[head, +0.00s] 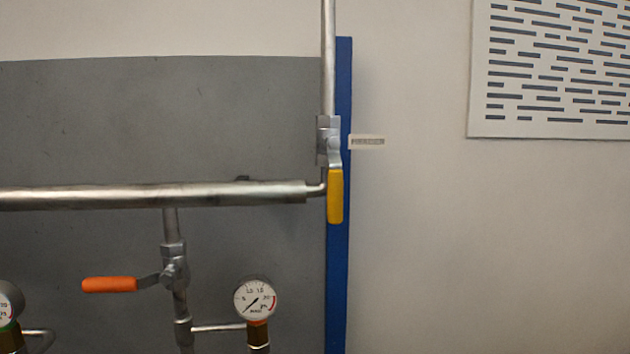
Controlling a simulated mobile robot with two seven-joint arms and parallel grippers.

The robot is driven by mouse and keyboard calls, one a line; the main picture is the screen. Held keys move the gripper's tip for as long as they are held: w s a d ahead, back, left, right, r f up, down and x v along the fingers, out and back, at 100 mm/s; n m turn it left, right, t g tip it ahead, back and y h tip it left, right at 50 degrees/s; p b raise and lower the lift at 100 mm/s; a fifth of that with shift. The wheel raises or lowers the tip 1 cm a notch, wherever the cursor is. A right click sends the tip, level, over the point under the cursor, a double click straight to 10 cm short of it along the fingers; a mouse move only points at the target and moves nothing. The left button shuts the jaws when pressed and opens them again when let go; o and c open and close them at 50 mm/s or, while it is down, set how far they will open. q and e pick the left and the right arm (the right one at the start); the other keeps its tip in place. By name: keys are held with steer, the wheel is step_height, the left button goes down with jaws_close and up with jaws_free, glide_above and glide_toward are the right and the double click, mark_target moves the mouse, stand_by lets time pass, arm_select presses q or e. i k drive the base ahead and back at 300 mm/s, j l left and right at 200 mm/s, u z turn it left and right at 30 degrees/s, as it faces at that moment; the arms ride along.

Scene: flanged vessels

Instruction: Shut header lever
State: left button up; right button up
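A yellow-handled lever (335,196) hangs straight down from a metal valve (328,140) on the vertical pipe (328,60) at the right end of the header pipe. The lever lies in line with that vertical pipe. A small label tag (367,142) sits just right of the valve; its text is too small to read. The thick horizontal header pipe (150,196) runs in from the left edge and meets the vertical pipe at an elbow. Neither of my grippers shows in the head view.
An orange-handled lever (110,285) points left, across its branch pipe (170,225) below the header. A round gauge (255,299) stands right of it, and another gauge (8,303) is cut off at the left edge. A blue post (338,270) stands behind the yellow lever. The wall right of it is clear below a notice board (550,130).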

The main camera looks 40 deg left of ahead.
mark_target(336, 181)
steer(key=i+l+u, duration=0.2)
steer(key=u, duration=0.15)
steer(key=i+l+u, duration=0.15)
steer(key=l+u, duration=0.25)
steer(key=i+l+u, duration=0.2)
steer(key=l, duration=0.25)
steer(key=l+u, duration=0.25)
steer(key=l, duration=0.2)
steer(key=j, duration=0.25)
steer(key=i, duration=0.05)
